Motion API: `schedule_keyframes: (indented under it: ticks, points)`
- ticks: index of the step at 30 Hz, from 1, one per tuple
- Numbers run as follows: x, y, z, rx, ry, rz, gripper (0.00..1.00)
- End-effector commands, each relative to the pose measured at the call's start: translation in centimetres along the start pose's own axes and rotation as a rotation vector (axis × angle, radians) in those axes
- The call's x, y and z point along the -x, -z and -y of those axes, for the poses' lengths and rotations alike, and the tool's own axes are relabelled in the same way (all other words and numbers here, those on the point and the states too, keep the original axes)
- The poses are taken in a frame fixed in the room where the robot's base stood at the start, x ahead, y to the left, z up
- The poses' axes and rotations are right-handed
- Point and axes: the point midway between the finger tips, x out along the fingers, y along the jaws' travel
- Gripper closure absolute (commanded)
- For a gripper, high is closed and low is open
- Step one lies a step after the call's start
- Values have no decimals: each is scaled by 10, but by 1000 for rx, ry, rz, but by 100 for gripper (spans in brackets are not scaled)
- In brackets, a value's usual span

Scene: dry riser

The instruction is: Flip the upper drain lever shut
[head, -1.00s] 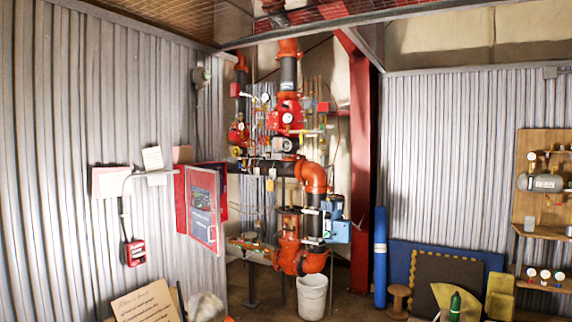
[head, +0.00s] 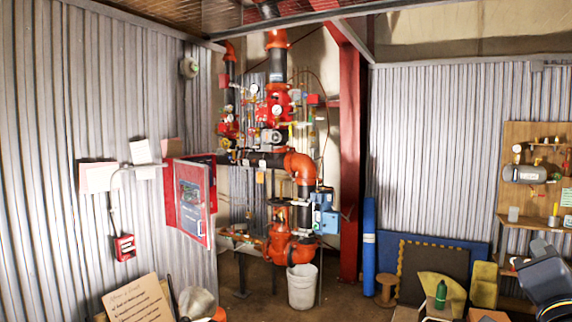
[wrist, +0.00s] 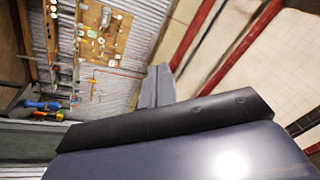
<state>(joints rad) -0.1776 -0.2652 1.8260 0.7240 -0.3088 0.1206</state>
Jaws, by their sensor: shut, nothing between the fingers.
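The riser (head: 276,110) stands at mid-picture in the head view, with orange fittings, black pipe, red valve bodies, gauges and small valves on its upper part. The upper drain lever is too small to make out for sure among these parts. My gripper (wrist: 158,80) shows in the wrist view as grey fingers beyond a dark bar, shut and empty. It points towards the wall and ceiling, far from the riser. In the head view only part of my dark arm shows at the lower right edge; the gripper's fingers are not visible there.
An open red cabinet (head: 190,200) stands left of the riser. A white bucket (head: 302,288) is under it. A red column (head: 350,150) and blue roll (head: 369,240) stand to its right. A wooden gauge board (head: 530,160) hangs on the right wall. The floor ahead is partly clear.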

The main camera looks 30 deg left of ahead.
Motion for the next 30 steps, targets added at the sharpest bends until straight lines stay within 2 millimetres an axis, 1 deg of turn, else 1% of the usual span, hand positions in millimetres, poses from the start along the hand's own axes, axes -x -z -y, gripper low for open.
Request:
schedule_keyframes:
  ticks: [1, 2, 3, 5, 6, 9, 12, 15, 18, 21, 25, 30]
  points:
    - [-8, 31, 22, -76, 32, -111, 100]
    - [-10, 48, 32, -123, 46, -179, 100]
    - [-12, 72, 44, -186, 62, -269, 100]
    - [-10, 105, 57, -283, 79, -401, 100]
    - [-8, 126, 63, -350, 85, -486, 100]
    - [4, 171, 72, -514, 83, -695, 100]
    - [22, 204, 71, -672, 57, -882, 100]
    - [39, 222, 66, -799, 14, -1033, 100]
    - [53, 230, 60, -892, -30, -1140, 100]
    - [62, 232, 56, -947, -64, -1205, 100]
    - [67, 233, 54, -976, -85, -1240, 100]
    - [68, 233, 53, -977, -87, -1243, 100]
